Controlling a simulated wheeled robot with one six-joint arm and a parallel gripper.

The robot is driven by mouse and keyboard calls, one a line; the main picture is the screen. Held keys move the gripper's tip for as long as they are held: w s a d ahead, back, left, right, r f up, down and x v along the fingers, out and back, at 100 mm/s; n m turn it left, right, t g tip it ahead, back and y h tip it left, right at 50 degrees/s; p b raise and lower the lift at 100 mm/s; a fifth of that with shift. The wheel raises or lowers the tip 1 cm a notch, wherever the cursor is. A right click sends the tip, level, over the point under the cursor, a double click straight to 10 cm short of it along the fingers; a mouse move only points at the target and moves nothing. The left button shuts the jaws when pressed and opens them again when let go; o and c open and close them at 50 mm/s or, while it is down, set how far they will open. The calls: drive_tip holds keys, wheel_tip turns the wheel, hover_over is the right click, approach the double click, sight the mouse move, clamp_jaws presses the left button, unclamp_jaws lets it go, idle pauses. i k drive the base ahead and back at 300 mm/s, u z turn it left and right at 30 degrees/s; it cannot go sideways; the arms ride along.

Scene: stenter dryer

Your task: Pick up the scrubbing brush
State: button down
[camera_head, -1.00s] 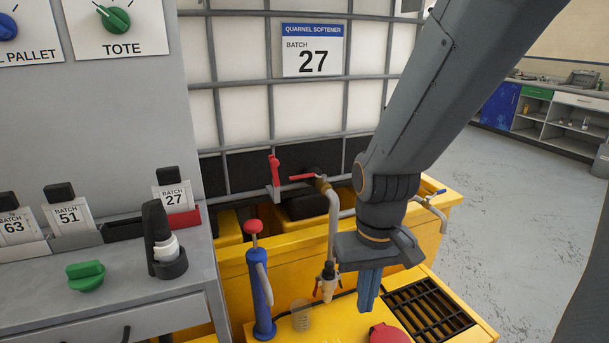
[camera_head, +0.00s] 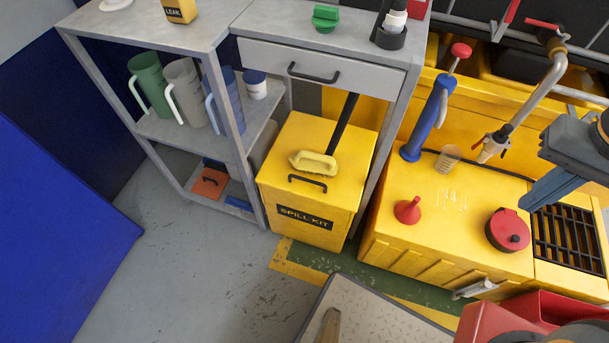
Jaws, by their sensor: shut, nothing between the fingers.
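My gripper (camera_head: 535,200) is at the right edge, over the yellow bund deck, well apart from the brush. Its blue fingers are shut and empty.
A grey bench with a drawer (camera_head: 318,72) overhangs the back of the box. Shelves with jugs (camera_head: 183,92) stand to the left. On the yellow deck (camera_head: 400,245) are a red funnel (camera_head: 407,210), a red-lidded container (camera_head: 507,231) and a blue pump (camera_head: 428,122). Floor (camera_head: 215,260) is clear front left.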

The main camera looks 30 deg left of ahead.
sight(306, 161)
drive_tip(key=k, duration=0.2)
drive_tip(key=u, duration=1.45)
drive_tip(key=i, duration=0.3)
drive_tip(key=z, duration=1.6)
drive_tip(key=k, duration=1.2)
drive_tip(key=u, duration=0.45)
